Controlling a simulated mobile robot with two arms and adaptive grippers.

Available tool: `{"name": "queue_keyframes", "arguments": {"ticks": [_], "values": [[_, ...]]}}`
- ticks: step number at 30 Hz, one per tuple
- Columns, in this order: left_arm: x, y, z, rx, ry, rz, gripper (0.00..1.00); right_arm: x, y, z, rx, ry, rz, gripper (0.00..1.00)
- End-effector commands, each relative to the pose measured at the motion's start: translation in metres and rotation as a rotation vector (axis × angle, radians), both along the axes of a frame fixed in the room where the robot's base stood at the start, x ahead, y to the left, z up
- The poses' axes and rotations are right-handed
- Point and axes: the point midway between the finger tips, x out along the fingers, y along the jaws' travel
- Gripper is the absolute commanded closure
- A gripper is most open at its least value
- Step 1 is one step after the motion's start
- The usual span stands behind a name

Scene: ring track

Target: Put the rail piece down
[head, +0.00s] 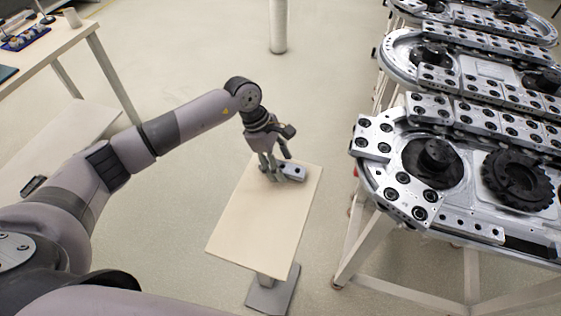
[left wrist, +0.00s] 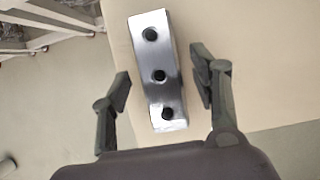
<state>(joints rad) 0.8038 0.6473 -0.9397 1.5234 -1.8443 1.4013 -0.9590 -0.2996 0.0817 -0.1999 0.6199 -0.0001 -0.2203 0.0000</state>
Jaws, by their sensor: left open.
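The rail piece (left wrist: 158,76) is a short silver metal block with three dark holes. In the left wrist view it lies between the two fingers of my left gripper (left wrist: 163,88), with gaps at its sides. In the head view the rail piece (head: 292,170) rests on the far end of a small wooden-topped table (head: 258,222). My left gripper (head: 280,172) is open and sits low over the table at the piece, partly hiding it. My right gripper is not in view.
A ring track (head: 472,226) with metal rail blocks and black wheels stands on a frame at the right. Another table (head: 38,62) with small items is at the upper left. A white post (head: 278,25) stands at the back. The near part of the small table is clear.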

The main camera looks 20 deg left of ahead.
Motion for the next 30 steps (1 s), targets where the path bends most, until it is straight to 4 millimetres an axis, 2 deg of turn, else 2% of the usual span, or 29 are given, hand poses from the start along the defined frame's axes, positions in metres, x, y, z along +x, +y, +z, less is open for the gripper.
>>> {"name": "queue_keyframes", "arguments": {"ticks": [2,5,18,24,30], "values": [[0.0,0.0,0.004,0.0,0.0,0.0,0.44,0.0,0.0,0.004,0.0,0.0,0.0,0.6],[0.001,0.005,0.012,0.0,-0.004,0.001,0.44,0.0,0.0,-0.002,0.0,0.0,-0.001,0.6],[0.002,0.039,0.094,0.001,-0.004,0.002,0.44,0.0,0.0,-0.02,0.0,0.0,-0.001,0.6],[0.002,0.045,0.111,0.0,0.0,0.0,0.44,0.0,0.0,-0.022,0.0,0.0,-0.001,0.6],[0.001,0.046,0.113,0.0,0.0,0.0,0.44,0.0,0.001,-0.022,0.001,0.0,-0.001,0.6]]}}
